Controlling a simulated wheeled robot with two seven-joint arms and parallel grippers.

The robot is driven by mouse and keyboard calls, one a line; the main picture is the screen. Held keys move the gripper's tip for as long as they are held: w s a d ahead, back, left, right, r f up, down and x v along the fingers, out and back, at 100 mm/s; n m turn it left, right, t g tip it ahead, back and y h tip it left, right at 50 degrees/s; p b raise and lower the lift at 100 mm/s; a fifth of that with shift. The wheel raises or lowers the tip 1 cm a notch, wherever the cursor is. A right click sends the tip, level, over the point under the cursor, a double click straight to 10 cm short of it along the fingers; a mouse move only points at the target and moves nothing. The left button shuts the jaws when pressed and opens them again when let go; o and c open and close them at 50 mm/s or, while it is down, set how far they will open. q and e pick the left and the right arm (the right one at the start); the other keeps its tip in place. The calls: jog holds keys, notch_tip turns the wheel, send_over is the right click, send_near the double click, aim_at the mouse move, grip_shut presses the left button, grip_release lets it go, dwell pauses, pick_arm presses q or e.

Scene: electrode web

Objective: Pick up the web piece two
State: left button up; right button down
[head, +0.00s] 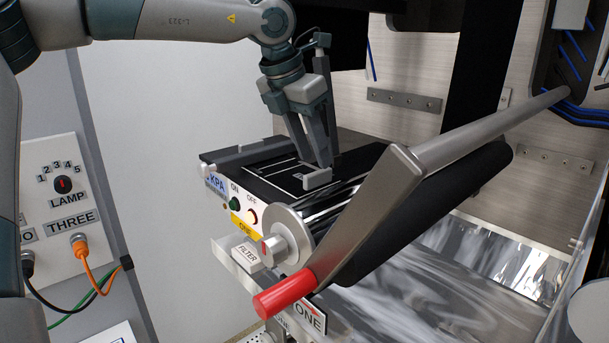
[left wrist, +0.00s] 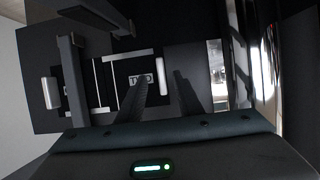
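A dark panel marked TWO (left wrist: 141,79), which looks like web piece two, lies flat among pale strips on a black table (head: 228,160). In the head view I cannot make out its label. My left gripper (head: 322,164) points down over the table, close to its surface. In the left wrist view my left gripper (left wrist: 161,77) shows two dark fingers apart, with a gap between their tips. One tip partly overlaps the area beside the label. Nothing shows held between them. I cannot tell whether the tips touch the piece. My right gripper is in neither view.
A grey lever with a red grip (head: 284,293) and a black roller (head: 430,221) stand right of the table. An ON/OFF box (head: 242,211) and a round knob (head: 281,246) are at its front. A LAMP panel (head: 59,195) with cables is left.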

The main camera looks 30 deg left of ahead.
aim_at(317, 172)
pick_arm(q)
notch_tip(317, 172, down, 3)
jog(key=shift+w+d+p, duration=0.1)
jog(key=shift+d+p, duration=0.05)
jog(key=shift+p, duration=0.7)
jog(key=shift+w+f, duration=0.3)
jog(key=shift+f, duration=0.25)
jog(key=shift+d, duration=0.1)
jog(key=shift+c, duration=0.6)
grip_shut()
